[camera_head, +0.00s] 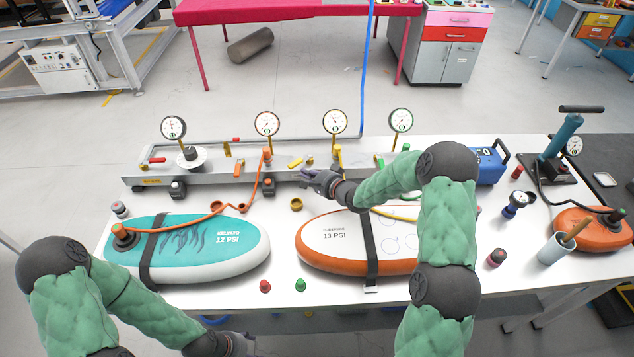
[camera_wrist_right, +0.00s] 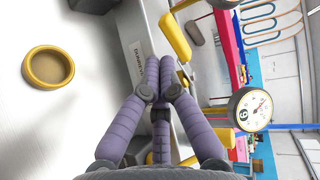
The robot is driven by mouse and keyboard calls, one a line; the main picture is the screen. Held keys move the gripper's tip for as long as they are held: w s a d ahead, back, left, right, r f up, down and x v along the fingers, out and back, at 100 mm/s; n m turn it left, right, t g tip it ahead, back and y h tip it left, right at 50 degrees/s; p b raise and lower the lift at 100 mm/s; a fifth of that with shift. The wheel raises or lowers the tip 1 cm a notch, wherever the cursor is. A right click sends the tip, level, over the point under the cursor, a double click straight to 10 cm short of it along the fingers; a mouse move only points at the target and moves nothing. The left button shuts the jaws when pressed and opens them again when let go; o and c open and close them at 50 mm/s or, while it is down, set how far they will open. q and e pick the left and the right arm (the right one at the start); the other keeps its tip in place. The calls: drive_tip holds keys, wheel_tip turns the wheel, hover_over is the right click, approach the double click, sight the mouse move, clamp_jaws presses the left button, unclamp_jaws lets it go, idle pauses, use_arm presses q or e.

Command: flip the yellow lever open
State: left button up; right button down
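The yellow lever (camera_head: 295,163) sits on the grey manifold rail, left of the yellow-rimmed gauge (camera_head: 335,121). In the right wrist view the lever (camera_wrist_right: 175,37) is a rounded yellow bar just beyond my fingertips, with a visible gap between. My right gripper (camera_head: 310,178) is just in front of the rail, below and right of the lever. In the wrist view its purple fingers (camera_wrist_right: 162,62) are brought together with nothing visible between them. My left gripper (camera_head: 238,344) is low at the bottom edge, partly seen, its fingers unclear.
A teal board (camera_head: 225,235) and a white-orange board (camera_head: 320,240) lie strapped on the white table. A yellow ring cap (camera_head: 296,204) stands between them; it also shows in the wrist view (camera_wrist_right: 48,66). An orange hose (camera_head: 257,190) crosses to the teal board. Orange and red levers share the rail.

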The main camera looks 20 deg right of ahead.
sight(293, 167)
drive_tip(key=shift+w+a, duration=0.4)
drive_tip(key=shift+w, duration=0.4)
drive_tip(key=shift+a+b, duration=0.15)
drive_tip(key=shift+b, duration=0.2)
drive_tip(key=shift+w+a+m+t+h+b, duration=0.3)
drive_tip(key=shift+m+h+b, duration=0.4)
drive_tip(key=shift+h, duration=0.2)
drive_tip(key=w+a+m+h+b, duration=0.1)
drive_tip(key=w+a+b, duration=0.1)
drive_tip(key=b, duration=0.2)
drive_tip(key=shift+w+h, duration=0.2)
drive_tip(key=shift+h, duration=0.1)
drive_tip(key=shift+w+a+b, duration=0.2)
drive_tip(key=shift+w+b, duration=0.45)
drive_tip(key=shift+b, duration=0.05)
drive_tip(key=shift+w, duration=0.1)
